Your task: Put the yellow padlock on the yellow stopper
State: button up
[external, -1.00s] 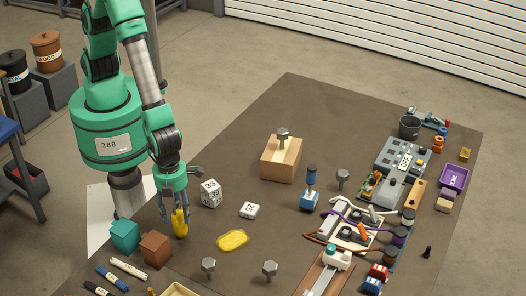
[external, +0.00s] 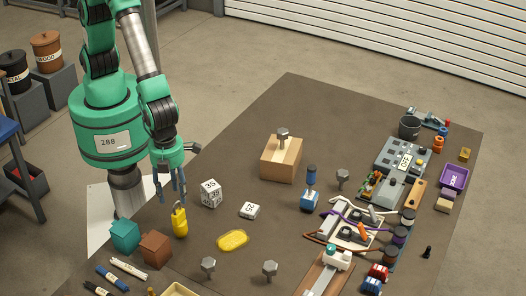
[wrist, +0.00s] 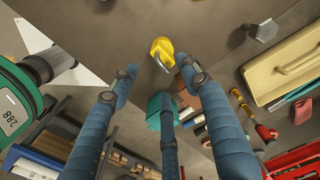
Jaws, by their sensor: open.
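The yellow padlock (external: 180,224) stands upright on the brown table, its grey shackle at the top. In the wrist view the padlock (wrist: 161,48) lies beyond my fingertips, with nothing gripping it. My gripper (external: 172,192) is open and empty just above the padlock, its blue fingers pointing down. In the wrist view the fingers of my gripper (wrist: 158,78) are spread apart. A flat, rounded yellow piece (external: 232,240) lies on the table to the right of the padlock; I cannot tell whether it is the stopper.
Teal (external: 125,236) and brown (external: 155,248) blocks stand close to the padlock's left. A white numbered cube (external: 210,192) stands to its right. Grey bolts (external: 208,266) stand nearer the front.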

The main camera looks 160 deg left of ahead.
jog(key=shift+r, duration=1.7)
jog(key=shift+r, duration=0.1)
jog(key=s+d+r+n+t, duration=0.1)
jog(key=s+d+r+n, duration=0.1)
jog(key=s+d+r, duration=0.6)
jog(key=s+d+r+n+t, duration=0.2)
jog(key=s+d+r, duration=0.1)
jog(key=r, duration=0.9)
jog(key=s+d+r+n+t, duration=0.1)
jog(key=s+d+r, duration=0.2)
jog(key=s, duration=0.3)
jog(key=s+d+r+n, duration=0.2)
jog(key=s+r, duration=0.1)
jog(key=s, duration=0.4)
jog(key=s+d+r+n+t, duration=0.1)
jog(key=s+d+r+n, duration=0.1)
jog(key=s, duration=0.5)
jog(key=shift+s+d+r+t, duration=0.2)
jog(key=shift+d+r+t, duration=0.15)
jog(key=shift+d, duration=0.5)
